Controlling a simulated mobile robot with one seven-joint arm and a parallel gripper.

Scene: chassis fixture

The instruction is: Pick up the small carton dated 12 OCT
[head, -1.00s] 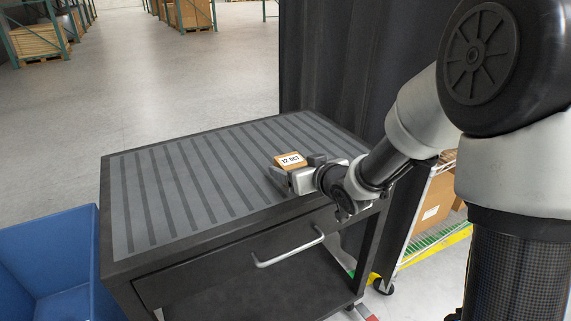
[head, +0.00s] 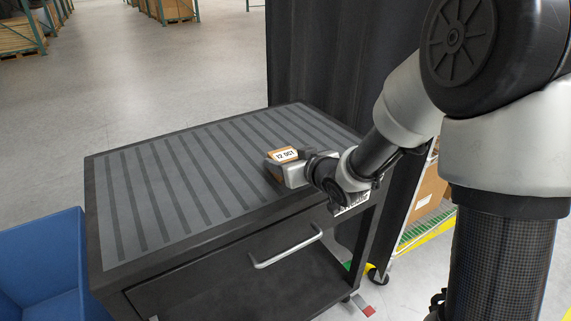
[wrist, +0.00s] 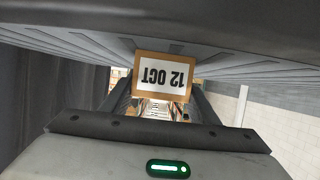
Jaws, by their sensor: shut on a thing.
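The small carton (head: 283,155) is brown with a white label reading 12 OCT. It is between the fingers of my gripper (head: 285,166), which is shut on it at the right part of the cart's striped top (head: 190,185). In the wrist view the carton (wrist: 162,88) sits between the two fingers, its label upside down in the picture. I cannot tell whether the carton's underside touches the cart top.
The rest of the cart top is bare. The cart has a drawer with a handle (head: 287,248) at its front. A blue bin (head: 40,260) stands at the left. A dark curtain (head: 330,60) hangs behind the cart.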

